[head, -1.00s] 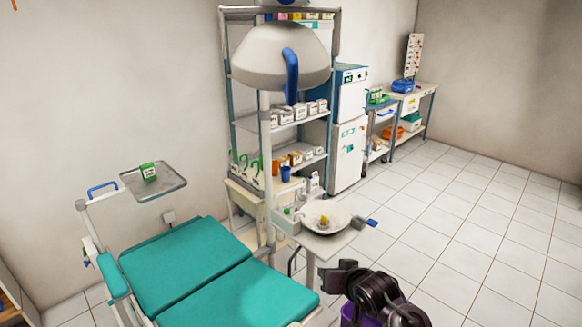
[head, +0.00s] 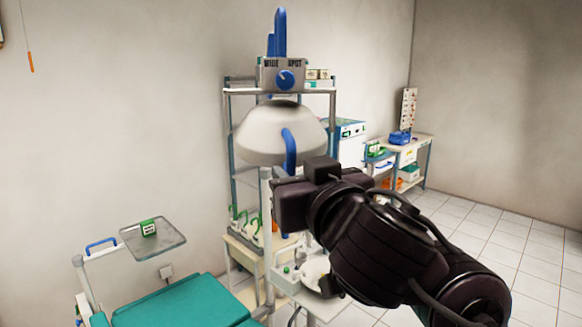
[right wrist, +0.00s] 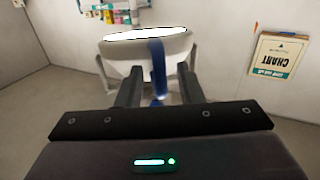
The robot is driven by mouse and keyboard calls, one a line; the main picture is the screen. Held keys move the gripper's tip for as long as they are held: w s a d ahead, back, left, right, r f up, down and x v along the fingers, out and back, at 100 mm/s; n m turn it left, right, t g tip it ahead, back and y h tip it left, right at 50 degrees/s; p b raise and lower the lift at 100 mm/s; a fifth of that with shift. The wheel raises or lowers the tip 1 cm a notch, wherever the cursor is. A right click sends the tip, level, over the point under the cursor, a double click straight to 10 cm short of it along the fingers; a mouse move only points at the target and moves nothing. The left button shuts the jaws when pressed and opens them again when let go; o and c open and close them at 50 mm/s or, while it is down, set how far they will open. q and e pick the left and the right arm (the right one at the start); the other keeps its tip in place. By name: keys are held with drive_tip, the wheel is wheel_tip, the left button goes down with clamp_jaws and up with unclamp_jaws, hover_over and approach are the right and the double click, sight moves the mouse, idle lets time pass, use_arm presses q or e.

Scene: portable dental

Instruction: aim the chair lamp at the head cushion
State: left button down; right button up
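The chair lamp has a pale dome head (head: 262,136) on a pole, with a blue handle (head: 289,153) on its front. A knob box (head: 284,76) marked WIDE and SPOT is above it. My right gripper (head: 278,203) is just below the lamp head in the head view. In the right wrist view its two fingers (right wrist: 157,88) are apart, with the blue handle (right wrist: 157,66) showing between them; I cannot tell if they touch it. The lit lamp face (right wrist: 146,35) shows there too. The teal chair (head: 182,304) is partly cut off; I cannot make out its head cushion. My left gripper is out of view.
A tray (head: 154,240) with a green box stands left of the lamp. A shelf rack (head: 232,110) is behind the lamp. A white basin (head: 316,270) is partly hidden by my right arm. Tiled floor at the right is clear.

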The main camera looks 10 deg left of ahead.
sight(292, 170)
drive_tip(key=shift+x, duration=1.55)
drive_tip(key=shift+d, duration=0.1)
clamp_jaws()
